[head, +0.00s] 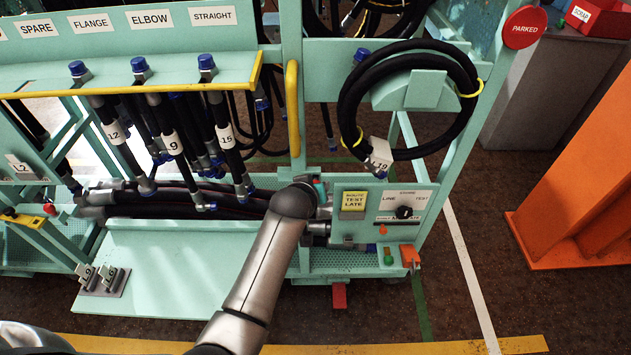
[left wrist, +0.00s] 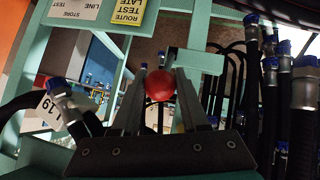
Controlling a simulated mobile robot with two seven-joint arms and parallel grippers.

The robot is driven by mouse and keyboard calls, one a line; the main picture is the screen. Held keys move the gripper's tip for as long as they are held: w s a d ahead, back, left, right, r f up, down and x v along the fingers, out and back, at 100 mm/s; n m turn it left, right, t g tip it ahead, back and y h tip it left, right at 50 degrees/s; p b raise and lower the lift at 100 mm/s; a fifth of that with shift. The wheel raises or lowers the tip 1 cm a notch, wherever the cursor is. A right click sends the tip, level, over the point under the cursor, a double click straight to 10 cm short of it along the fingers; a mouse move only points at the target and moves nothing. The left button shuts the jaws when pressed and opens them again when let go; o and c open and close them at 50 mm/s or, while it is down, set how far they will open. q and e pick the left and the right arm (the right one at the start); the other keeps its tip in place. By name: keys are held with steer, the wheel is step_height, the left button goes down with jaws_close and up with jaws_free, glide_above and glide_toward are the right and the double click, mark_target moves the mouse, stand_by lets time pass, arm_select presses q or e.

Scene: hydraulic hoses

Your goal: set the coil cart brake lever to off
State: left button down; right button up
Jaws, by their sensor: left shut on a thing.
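My left arm reaches up from the bottom of the head view to the cart panel. Its gripper (head: 318,198) is at the panel's left edge, beside the yellow route plate, and its fingers are largely hidden there by the wrist. In the left wrist view my left gripper (left wrist: 160,92) is shut on a round red knob (left wrist: 160,85), which sits between the two fingertips. The knob appears to be the brake lever's end. The lever's shaft and its off marking are hidden or too small to tell. My right gripper is not in view.
The panel has a black selector knob (head: 404,212) and a yellow route plate (head: 354,201). A coiled hose (head: 345,95) hangs above it. Several tagged hoses hang from the labelled rack (head: 130,88) at left. An orange post (head: 580,190) stands right, with open floor (head: 450,290) between.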

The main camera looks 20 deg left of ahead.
arm_select(q)
steer(key=r+p, duration=0.1)
steer(key=w+r+g+p, duration=0.1)
steer(key=shift+w+a+p, duration=0.2)
steer(key=shift+p, duration=0.15)
steer(key=shift+w+a+r+g+p, duration=0.15)
steer(key=shift+w+r+g+p, duration=0.35)
steer(key=shift+g+p, duration=0.35)
steer(key=shift+w+a+p, duration=0.1)
steer(key=shift+w+p, duration=0.15)
steer(key=shift+p, duration=0.1)
steer(key=shift+w+a+r, duration=0.15)
steer(key=shift+w+r, duration=0.1)
steer(key=shift+w, duration=0.2)
steer(key=c, duration=0.9)
jaws_free()
steer(key=o, duration=0.5)
steer(key=shift+f, duration=0.15)
steer(key=shift+c, duration=0.2)
steer(key=shift+s, duration=0.1)
steer(key=shift+p, duration=0.3)
